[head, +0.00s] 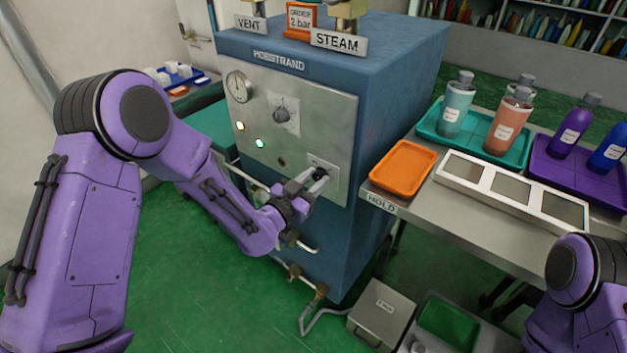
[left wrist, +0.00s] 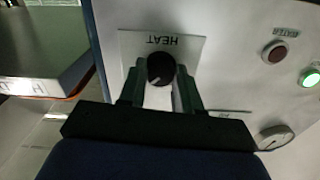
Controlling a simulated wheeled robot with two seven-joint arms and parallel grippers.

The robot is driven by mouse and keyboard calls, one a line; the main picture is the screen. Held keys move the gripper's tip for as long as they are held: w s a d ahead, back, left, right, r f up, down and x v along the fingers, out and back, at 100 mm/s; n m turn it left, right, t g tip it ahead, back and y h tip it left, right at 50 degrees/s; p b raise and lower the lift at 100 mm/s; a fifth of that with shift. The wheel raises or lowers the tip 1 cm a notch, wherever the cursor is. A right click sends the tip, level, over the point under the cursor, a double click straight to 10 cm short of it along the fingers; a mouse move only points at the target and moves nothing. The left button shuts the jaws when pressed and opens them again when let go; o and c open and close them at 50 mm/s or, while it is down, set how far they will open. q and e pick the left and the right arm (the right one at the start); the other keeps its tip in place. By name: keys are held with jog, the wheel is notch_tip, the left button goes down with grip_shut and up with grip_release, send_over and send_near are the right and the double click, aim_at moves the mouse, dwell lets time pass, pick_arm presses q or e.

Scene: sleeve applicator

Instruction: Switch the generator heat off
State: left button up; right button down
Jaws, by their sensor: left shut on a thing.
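The generator (head: 365,110) is a blue cabinet marked MOESTRAND with a grey front panel. Its dark round heat knob (head: 321,173) sits on a pale plate at the panel's lower right. In the left wrist view the knob (left wrist: 160,68) shows below an upside-down HEAT label, with a short pale mark on its face. My left gripper (head: 311,184) is shut on the knob, one finger on each side; the fingers (left wrist: 162,88) show in the left wrist view too. My right arm shows at the lower right, but its gripper is out of view.
The panel carries a gauge (head: 238,86), another knob (head: 282,115), a lit green lamp (head: 260,143) and a dark red lamp (left wrist: 275,52). An orange tray (head: 403,167) lies on the right bench. Pipes (head: 318,292) and a metal box (head: 381,312) are low down.

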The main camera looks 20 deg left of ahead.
pick_arm(q)
jog(key=n, duration=0.4)
jog(key=shift+n, duration=0.4)
jog(key=n, duration=0.4)
jog(key=shift+n, duration=0.3)
jog(key=n, duration=0.4)
jog(key=shift+n, duration=2.2)
jog(key=o, duration=1)
jog(key=shift+a, duration=0.1)
jog(key=shift+o, duration=0.2)
